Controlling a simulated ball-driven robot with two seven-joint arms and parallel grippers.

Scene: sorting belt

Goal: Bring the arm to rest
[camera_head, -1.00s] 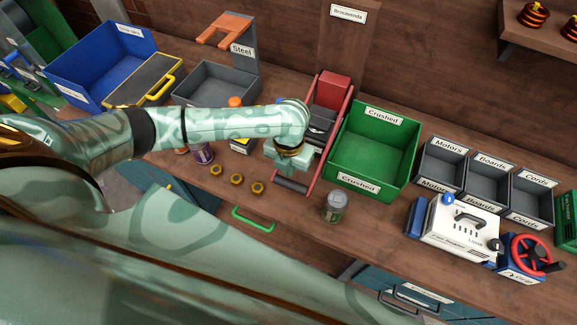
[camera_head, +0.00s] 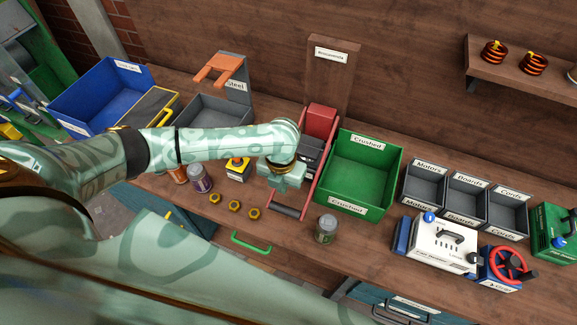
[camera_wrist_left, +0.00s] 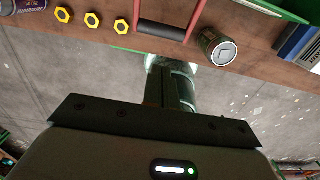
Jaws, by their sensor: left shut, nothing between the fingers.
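My left arm reaches in from the left over the bench in the head view. Its gripper (camera_head: 280,178) hangs by the red-framed can crusher, just behind the crusher's dark bar handle (camera_head: 285,210) in the picture. In the left wrist view the dark fingers (camera_wrist_left: 170,90) are together with nothing between them, seen against the grey floor. A greenish can (camera_head: 326,229) stands on the bench to the right of the handle, apart from the gripper. It also shows in the left wrist view (camera_wrist_left: 216,46). My right gripper is not in view.
The bench front by the can is clear.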

